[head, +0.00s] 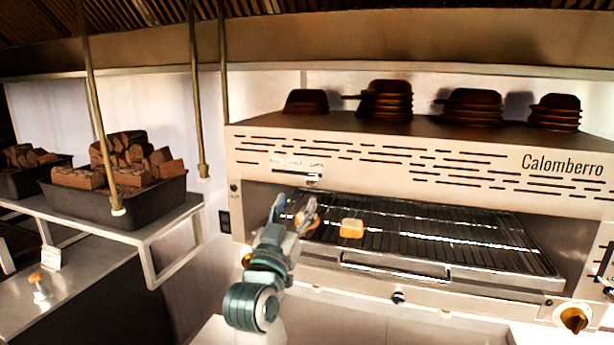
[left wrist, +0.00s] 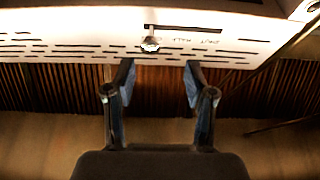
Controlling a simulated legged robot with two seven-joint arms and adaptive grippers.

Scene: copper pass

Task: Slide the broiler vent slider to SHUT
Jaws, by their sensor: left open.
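The broiler (head: 330,150) is a steel unit marked Calomberro with a slotted front panel. Its vent slider (head: 312,178) is a small pale knob at the right end of a short slot, below small labels. In the upside-down left wrist view the slider knob (left wrist: 150,45) is at the left end of the dark slot, away from the SHUT label. My left gripper (head: 295,208) is open and empty, below and a little left of the knob, apart from it. In the left wrist view the knob lies beyond the open fingertips (left wrist: 160,70). My right gripper is not in view.
Below the panel is a grill rack (head: 420,235) with a piece of toast (head: 351,228) and another orange-brown piece partly behind my gripper. Stacked dark pans (head: 385,100) stand on top of the broiler. A brass rod (head: 196,90) hangs to the left, near a shelf with a dark tub (head: 120,205).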

